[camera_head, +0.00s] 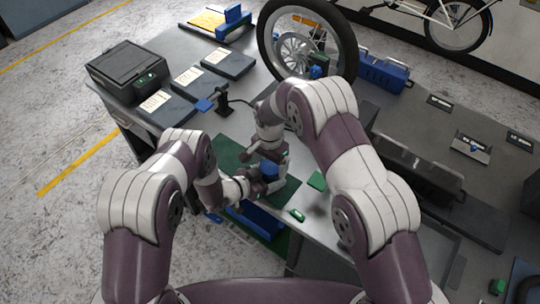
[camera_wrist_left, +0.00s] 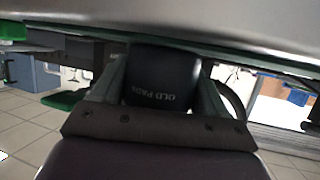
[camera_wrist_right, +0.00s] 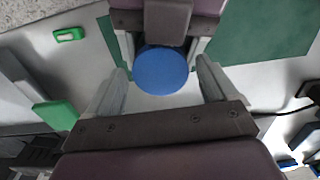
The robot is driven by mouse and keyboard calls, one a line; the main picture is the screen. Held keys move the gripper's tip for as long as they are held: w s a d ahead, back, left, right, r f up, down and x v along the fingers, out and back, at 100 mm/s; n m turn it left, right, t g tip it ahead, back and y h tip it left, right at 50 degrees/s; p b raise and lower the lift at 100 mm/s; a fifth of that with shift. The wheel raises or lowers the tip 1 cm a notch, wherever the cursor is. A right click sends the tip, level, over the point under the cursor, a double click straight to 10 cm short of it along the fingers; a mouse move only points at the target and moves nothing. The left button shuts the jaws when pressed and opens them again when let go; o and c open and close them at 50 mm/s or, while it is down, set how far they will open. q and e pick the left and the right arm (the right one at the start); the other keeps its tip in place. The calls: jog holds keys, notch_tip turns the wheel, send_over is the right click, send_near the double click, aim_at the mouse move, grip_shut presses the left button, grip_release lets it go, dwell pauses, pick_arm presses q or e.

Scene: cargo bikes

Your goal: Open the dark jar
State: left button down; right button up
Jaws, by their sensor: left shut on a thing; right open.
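The dark jar (camera_wrist_left: 160,78), with "OLD PADS" lettering, is between the fingers of my left gripper (camera_wrist_left: 162,92), which is shut on it. In the right wrist view its round blue lid (camera_wrist_right: 160,71) is seen from above. The lid also shows small in the head view (camera_head: 269,170). The jar body is mostly hidden there by my arms. My right gripper (camera_wrist_right: 162,84) is open above the lid, with one finger to each side and visible gaps between fingers and lid. My left gripper comes in from the top of that view, below the lid.
A green mat (camera_head: 228,152) lies on the grey workbench under the grippers. A small green item (camera_head: 297,215) and a green block (camera_head: 317,181) lie to the right. A wheel (camera_head: 306,45) stands behind. Labelled dark trays (camera_head: 228,63) and a black case (camera_head: 127,70) are at back left.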

jog(key=c, duration=1.1)
jog(key=n, duration=0.3)
jog(key=o, duration=1.2)
jog(key=shift+c, duration=0.2)
jog(key=shift+r, duration=2.35)
jog(key=shift+c, duration=0.3)
notch_tip(320, 180, up, 3)
jog(key=shift+f+m, duration=0.2)
jog(key=shift+m, duration=0.9)
jog(key=shift+r+m, duration=0.2)
jog(key=shift+m, duration=0.2)
notch_tip(320, 180, down, 8)
jog(key=shift+r, duration=0.15)
